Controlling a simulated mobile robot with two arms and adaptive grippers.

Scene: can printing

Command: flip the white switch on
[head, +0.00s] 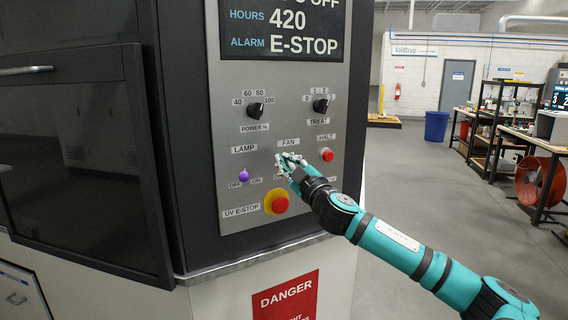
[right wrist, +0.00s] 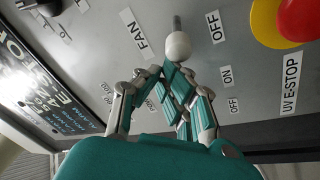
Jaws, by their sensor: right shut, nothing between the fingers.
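The white switch, under the FAN label, shows in the right wrist view as a white ball-ended lever (right wrist: 178,46) on a grey panel (right wrist: 95,40). Its knob is toward the camera; I cannot tell exactly how it is tilted. My right gripper (head: 287,161) is at the panel in the head view and covers most of the switch area. In the right wrist view my right gripper (right wrist: 168,74) is shut and empty, its fingertips just beside the knob, very near or touching it. My left gripper is not in view.
A purple lamp switch (head: 244,175) is to the left on the panel. A red UV E-stop button (head: 280,204) on a yellow ring is below, and a red HALT button (head: 327,155) to the right. Two black dials (head: 256,109) are above. Floor right of the machine is open.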

